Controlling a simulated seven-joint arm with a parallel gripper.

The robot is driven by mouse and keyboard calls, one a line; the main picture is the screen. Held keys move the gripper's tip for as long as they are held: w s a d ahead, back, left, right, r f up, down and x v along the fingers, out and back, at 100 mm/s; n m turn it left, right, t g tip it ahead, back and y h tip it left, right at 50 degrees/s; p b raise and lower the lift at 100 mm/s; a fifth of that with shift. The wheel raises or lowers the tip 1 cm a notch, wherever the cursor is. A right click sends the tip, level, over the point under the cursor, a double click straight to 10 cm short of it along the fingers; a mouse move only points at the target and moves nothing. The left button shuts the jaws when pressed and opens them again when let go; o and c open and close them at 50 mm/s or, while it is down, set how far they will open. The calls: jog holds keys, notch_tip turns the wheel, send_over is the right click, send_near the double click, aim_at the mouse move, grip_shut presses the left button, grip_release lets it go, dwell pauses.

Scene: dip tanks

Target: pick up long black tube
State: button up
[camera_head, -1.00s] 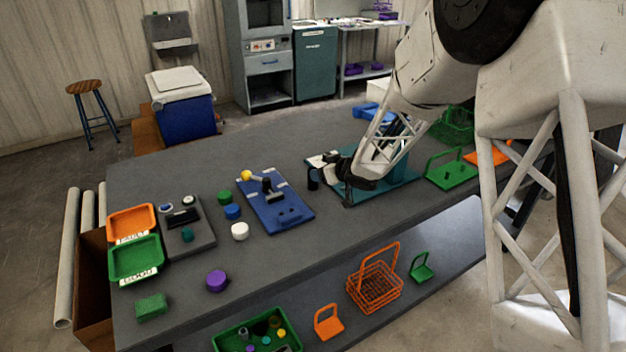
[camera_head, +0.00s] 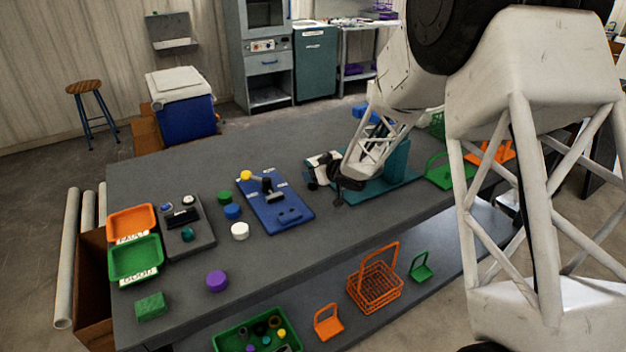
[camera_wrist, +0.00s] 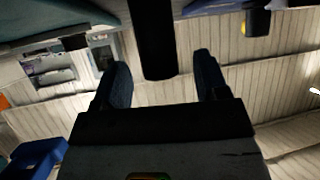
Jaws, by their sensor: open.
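In the wrist view, a long black tube (camera_wrist: 154,38) comes down from the top edge of the picture, and its near end lies between my two fingers. My gripper (camera_wrist: 162,62) is open, with a finger on each side of the tube and a visible gap on both sides. In the head view, my gripper (camera_head: 336,190) is low over the far half of the grey table, beside a teal fixture (camera_head: 398,180). The tube is hard to make out there among the dark parts near my gripper.
A blue board (camera_head: 285,215) with a black-handled part lies left of my gripper. Coloured caps, a grey device (camera_head: 200,240), an orange tray (camera_head: 130,208) and a green tray (camera_head: 112,262) are farther left. A green carrier (camera_head: 440,178) stands to the right. The table's front strip is mostly clear.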

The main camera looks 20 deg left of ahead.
jog(key=shift+x, duration=1)
jog(key=c, duration=1.2)
